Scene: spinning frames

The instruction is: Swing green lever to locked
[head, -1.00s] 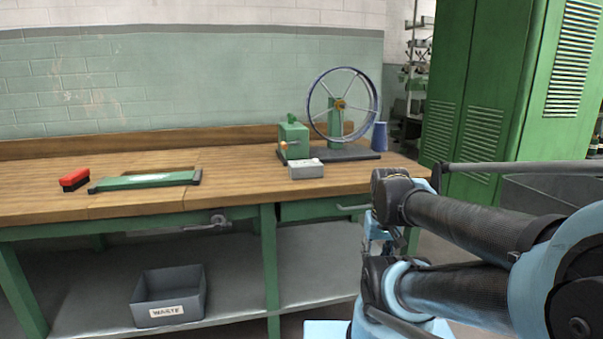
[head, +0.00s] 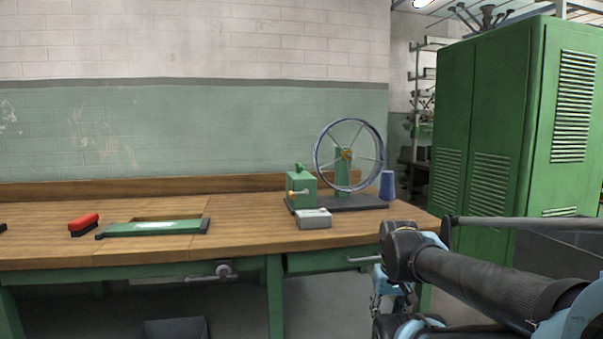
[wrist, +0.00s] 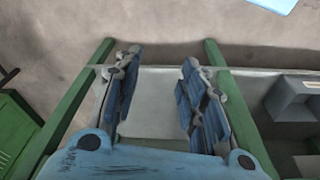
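A spoked wheel (head: 318,156) on a green post stands just behind and to the right. My gripper is open and empty in the wrist view (wrist: 157,92), with its blue-padded fingers apart above the lower shelf. In the head view it is mostly hidden below the bench's right front edge, away from the green box.
A grey box (head: 314,219) sits in front of the green box. A blue cup (head: 387,185) stands right of the wheel. A red brush (head: 83,224) and a green frame (head: 152,228) lie left on the workbench (head: 250,222). A green cabinet (head: 488,150) stands at right.

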